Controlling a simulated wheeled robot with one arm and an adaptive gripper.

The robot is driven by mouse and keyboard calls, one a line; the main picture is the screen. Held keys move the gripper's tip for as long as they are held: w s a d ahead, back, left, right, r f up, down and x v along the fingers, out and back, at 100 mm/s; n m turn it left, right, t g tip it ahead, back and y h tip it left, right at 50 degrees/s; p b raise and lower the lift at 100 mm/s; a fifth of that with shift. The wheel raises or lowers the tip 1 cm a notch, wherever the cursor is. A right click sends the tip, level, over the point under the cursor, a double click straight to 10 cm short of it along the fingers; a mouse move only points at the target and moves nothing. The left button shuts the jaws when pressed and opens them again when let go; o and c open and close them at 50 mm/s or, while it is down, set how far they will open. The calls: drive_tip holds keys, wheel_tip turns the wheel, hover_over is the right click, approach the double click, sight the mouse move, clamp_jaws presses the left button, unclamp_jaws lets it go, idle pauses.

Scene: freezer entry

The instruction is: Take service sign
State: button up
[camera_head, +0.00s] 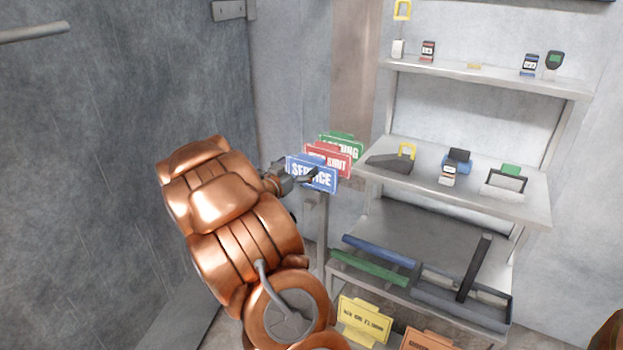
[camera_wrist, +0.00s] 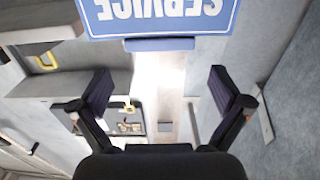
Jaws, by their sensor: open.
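The service sign (camera_head: 312,176) is a blue plate with white "SERVICE" lettering. It stands in front of a red sign (camera_head: 328,158) and a green sign (camera_head: 341,146) at the top of a grey post. In the wrist view the blue sign (camera_wrist: 158,14) appears upside down at the top edge, beyond the fingertips. My gripper (camera_wrist: 162,88) is open there with nothing between its fingers. Whether a finger touches the sign cannot be told.
A shelf unit (camera_head: 455,190) stands to the right with small devices on its upper boards. Its lower level holds blue and green bars and a dark tray (camera_head: 462,300). A yellow sign (camera_head: 364,322) and an orange sign (camera_head: 428,340) are low down. A grey wall is at left.

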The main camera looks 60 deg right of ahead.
sight(310, 158)
drive_tip(key=shift+d+f+b, duration=0.2)
drive_tip(key=shift+d+b, duration=0.75)
drive_tip(key=shift+d, duration=1.8)
drive_tip(key=shift+w+d, duration=0.15)
drive_tip(key=shift+d, duration=0.6)
drive_tip(key=c, duration=1.1)
